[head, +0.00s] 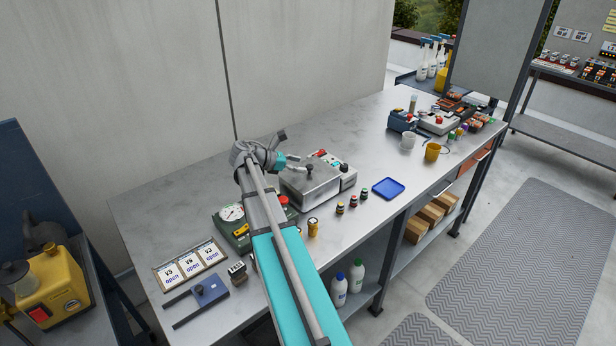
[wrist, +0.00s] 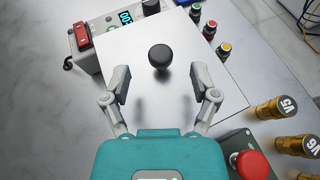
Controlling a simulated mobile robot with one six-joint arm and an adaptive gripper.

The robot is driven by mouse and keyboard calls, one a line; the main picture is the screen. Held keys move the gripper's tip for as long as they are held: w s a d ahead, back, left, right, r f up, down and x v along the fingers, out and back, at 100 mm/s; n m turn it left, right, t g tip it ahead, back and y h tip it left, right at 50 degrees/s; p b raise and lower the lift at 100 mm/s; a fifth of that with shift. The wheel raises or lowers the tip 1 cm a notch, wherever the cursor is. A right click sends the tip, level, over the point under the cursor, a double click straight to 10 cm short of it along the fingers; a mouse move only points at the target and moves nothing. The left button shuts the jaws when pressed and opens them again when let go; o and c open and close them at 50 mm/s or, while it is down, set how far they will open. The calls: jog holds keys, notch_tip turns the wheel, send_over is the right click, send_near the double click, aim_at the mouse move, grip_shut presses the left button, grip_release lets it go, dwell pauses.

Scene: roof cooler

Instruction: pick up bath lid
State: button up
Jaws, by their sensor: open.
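The bath lid is a flat silver square plate with a round black knob; it lies on top of a metal bath box on the bench. In the wrist view the lid (wrist: 190,98) fills the middle, with its knob (wrist: 160,56) just beyond my fingertips. In the head view the lid (head: 308,180) shows beside my arm. My gripper (wrist: 163,84) is open and empty, its two fingers spread over the lid with the knob centred ahead of the gap. It also shows in the head view (head: 300,162). How high the fingers are above the lid is hard to tell.
A control panel with a display (wrist: 122,20) and a red switch (wrist: 82,36) adjoins the lid. Small capped bottles (wrist: 210,28) stand at right. Brass V5 and V6 cylinders (wrist: 272,108) and a red button (wrist: 252,165) are close to my gripper's right. A blue tray (head: 388,188) lies right of the bath.

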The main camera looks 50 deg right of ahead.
aim_at(309, 166)
jog(key=shift+b+x, duration=0.65)
jog(key=shift+x, duration=1.35)
grip_shut()
